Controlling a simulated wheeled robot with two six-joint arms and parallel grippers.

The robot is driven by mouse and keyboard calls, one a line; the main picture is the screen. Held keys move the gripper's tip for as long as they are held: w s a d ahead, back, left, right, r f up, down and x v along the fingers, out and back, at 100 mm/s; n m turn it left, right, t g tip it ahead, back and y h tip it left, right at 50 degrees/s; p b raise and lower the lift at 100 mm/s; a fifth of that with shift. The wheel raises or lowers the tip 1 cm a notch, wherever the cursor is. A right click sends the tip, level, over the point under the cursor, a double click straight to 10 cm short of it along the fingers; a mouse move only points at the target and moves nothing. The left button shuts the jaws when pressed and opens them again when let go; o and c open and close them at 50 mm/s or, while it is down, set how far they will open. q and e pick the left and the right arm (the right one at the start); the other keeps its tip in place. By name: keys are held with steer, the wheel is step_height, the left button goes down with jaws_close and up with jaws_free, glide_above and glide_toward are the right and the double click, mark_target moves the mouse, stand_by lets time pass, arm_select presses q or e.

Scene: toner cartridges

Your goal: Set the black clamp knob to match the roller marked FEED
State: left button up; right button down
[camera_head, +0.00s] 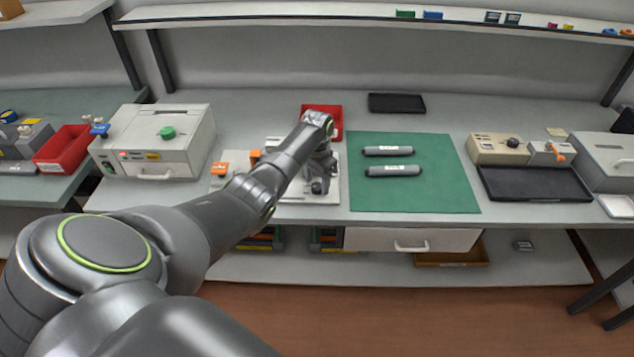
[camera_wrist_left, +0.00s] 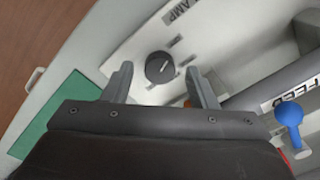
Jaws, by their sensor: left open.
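In the left wrist view the black clamp knob (camera_wrist_left: 160,67) is round with a white pointer line, on a pale plate with small marks around it. A label partly reading "AMP" (camera_wrist_left: 180,12) is near it. A dark grey roller (camera_wrist_left: 262,97) with a white label reading FEED lies to the right, partly cut off. My left gripper (camera_wrist_left: 158,72) is open, its two fingers on either side of the knob in the picture; contact cannot be told. In the head view my left gripper (camera_head: 318,186) is over the pale fixture (camera_head: 300,197), largely hiding it. My right gripper is not in view.
A blue knob (camera_wrist_left: 288,113) stands beside the FEED roller. Right of the fixture, a green mat (camera_head: 430,196) holds two dark rollers (camera_head: 388,150). A red bin (camera_head: 333,112) is behind my arm. A grey machine (camera_head: 190,140) with a green knob stands left.

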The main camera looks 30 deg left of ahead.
arm_select(q)
steer(key=shift+f, duration=0.45)
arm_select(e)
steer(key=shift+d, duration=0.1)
arm_select(q)
steer(key=c, duration=1)
steer(key=shift+o, duration=0.2)
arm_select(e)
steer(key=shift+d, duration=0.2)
